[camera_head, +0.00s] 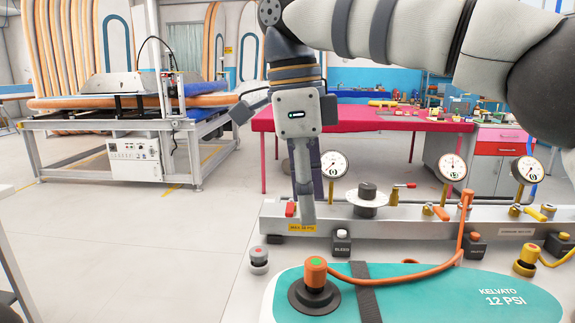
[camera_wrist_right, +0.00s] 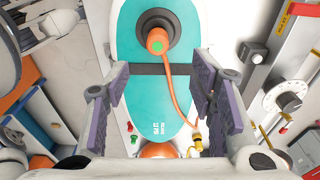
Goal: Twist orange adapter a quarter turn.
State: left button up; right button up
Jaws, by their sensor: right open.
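The orange adapter (camera_head: 316,272) with a green mark on top stands upright on the round black valve (camera_head: 314,296) of the teal board (camera_head: 420,300). It also shows in the right wrist view (camera_wrist_right: 157,42), near the top centre. An orange hose (camera_head: 405,277) runs from the adapter to the metal manifold. My right gripper (camera_head: 308,205) points down, above and behind the adapter in the head view, and touches nothing. In the wrist view its purple-padded fingers (camera_wrist_right: 162,100) are wide apart, with the adapter beyond them. My left gripper is not in view.
The manifold (camera_head: 400,228) carries gauges, a dark knob (camera_head: 367,195) and small levers behind the board. A black strap (camera_head: 365,290) crosses the board.

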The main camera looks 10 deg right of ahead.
send_over(315, 262)
jog(key=f, duration=0.4)
jog(key=shift+s+a, duration=0.15)
jog(key=shift+a, duration=0.2)
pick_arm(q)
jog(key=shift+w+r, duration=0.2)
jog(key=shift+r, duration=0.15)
pick_arm(e)
jog(key=f, duration=0.7)
jog(key=shift+d+f, duration=0.3)
jog(key=shift+d, duration=0.1)
